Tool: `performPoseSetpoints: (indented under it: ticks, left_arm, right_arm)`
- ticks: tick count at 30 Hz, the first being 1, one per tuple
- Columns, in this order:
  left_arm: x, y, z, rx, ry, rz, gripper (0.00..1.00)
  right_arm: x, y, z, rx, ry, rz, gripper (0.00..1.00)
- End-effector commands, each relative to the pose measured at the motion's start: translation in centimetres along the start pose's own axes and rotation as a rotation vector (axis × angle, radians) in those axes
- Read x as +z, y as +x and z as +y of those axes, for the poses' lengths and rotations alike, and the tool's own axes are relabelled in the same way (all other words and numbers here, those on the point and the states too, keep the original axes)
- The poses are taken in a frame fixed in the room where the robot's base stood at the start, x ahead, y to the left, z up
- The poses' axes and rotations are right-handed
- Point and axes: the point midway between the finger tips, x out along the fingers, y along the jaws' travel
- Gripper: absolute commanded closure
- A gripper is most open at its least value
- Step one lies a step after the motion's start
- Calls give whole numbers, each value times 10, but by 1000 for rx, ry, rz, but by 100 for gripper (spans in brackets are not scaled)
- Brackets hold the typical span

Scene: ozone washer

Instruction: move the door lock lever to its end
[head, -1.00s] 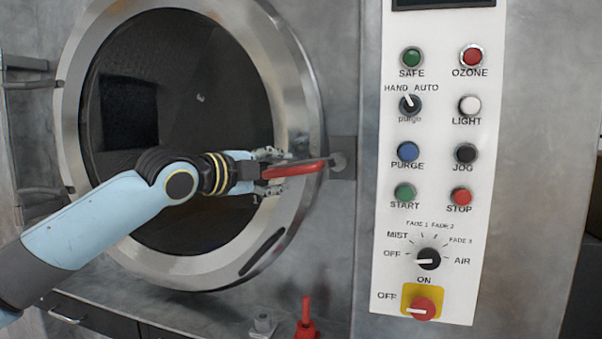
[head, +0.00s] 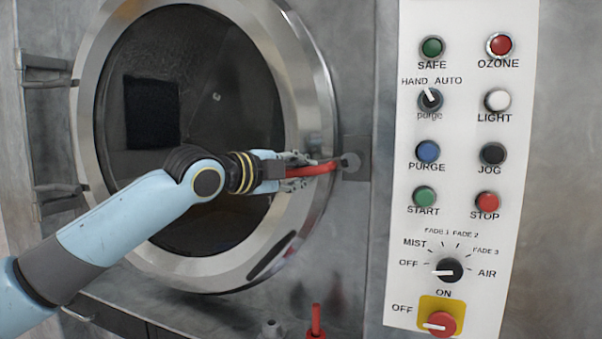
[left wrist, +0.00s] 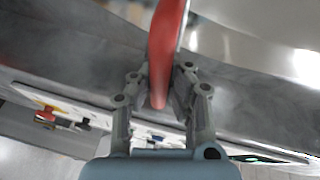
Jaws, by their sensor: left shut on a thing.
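The door lock lever is a red handle (head: 318,168) at the right edge of the round washer door (head: 312,100). It points left from a round pivot (head: 350,163) on a dark plate and lies nearly level, across the door's metal rim. My left gripper (head: 300,166) is shut on the lever's left part. In the left wrist view the red lever (left wrist: 165,50) passes between the two fingers of the gripper (left wrist: 160,88). The fingers hide part of the lever in the head view. My right gripper is not in view.
A white control panel (head: 462,130) with buttons and knobs stands right of the door. Door hinges (head: 45,130) are at the left. A red upright part (head: 316,322) and a small grey fitting (head: 272,328) are below the door.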

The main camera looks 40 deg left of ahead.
Motion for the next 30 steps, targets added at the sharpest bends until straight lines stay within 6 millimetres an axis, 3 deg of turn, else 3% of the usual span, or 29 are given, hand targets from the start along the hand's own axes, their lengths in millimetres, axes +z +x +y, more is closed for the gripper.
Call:
performPoseSetpoints:
  ticks: [4, 20, 30]
  left_arm:
    - [0, 0, 1, 3, 0, -1, 100]
    - [1, 1, 8, -8, -45, 6, 100]
    - [2, 4, 26, -56, -186, 33, 100]
  right_arm:
    - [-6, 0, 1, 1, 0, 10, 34]
    - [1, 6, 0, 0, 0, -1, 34]
    - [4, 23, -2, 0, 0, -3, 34]
